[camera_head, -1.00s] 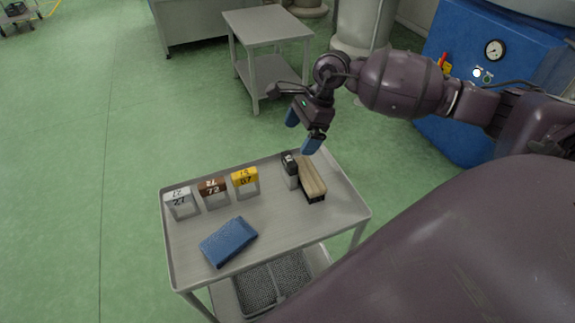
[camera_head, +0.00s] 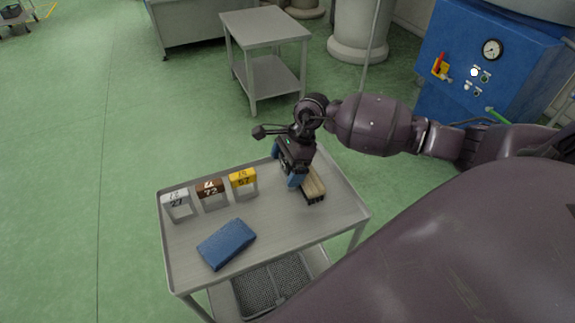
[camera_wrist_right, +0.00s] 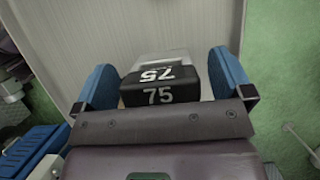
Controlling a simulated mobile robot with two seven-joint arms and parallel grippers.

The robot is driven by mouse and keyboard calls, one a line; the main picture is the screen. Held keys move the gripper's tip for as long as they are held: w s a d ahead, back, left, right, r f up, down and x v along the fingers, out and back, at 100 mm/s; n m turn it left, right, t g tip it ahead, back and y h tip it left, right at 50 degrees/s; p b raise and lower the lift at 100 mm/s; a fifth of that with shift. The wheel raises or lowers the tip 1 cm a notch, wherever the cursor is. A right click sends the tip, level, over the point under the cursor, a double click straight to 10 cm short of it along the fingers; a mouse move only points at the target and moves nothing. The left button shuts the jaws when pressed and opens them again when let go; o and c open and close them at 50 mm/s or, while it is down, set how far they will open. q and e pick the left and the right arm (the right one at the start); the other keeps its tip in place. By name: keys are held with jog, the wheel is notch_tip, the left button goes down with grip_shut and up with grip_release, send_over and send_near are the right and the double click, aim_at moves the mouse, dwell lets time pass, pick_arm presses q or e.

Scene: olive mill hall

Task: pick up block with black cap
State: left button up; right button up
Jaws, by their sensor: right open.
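The block with the black cap (camera_wrist_right: 160,85) shows in the right wrist view, with "75" in white on its cap and a grey body beyond it. It sits between the blue fingers of my right gripper (camera_wrist_right: 165,82). The fingers are open, with a visible gap on each side of the block. In the head view my right gripper (camera_head: 290,176) is down over the back right part of the cart's top and hides the block. My left gripper is not in view.
On the cart (camera_head: 280,225) stand blocks with white (camera_head: 175,198), brown (camera_head: 210,188) and yellow (camera_head: 242,178) caps. A wooden brush (camera_head: 313,188) lies just right of my gripper. A grey side table (camera_head: 265,25) stands behind.

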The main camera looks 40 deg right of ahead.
jog(key=shift+a+f, duration=0.15)
jog(key=shift+f, duration=0.25)
jog(key=c, duration=0.9)
jog(key=shift+c, duration=1.1)
jog(key=shift+r, duration=0.15)
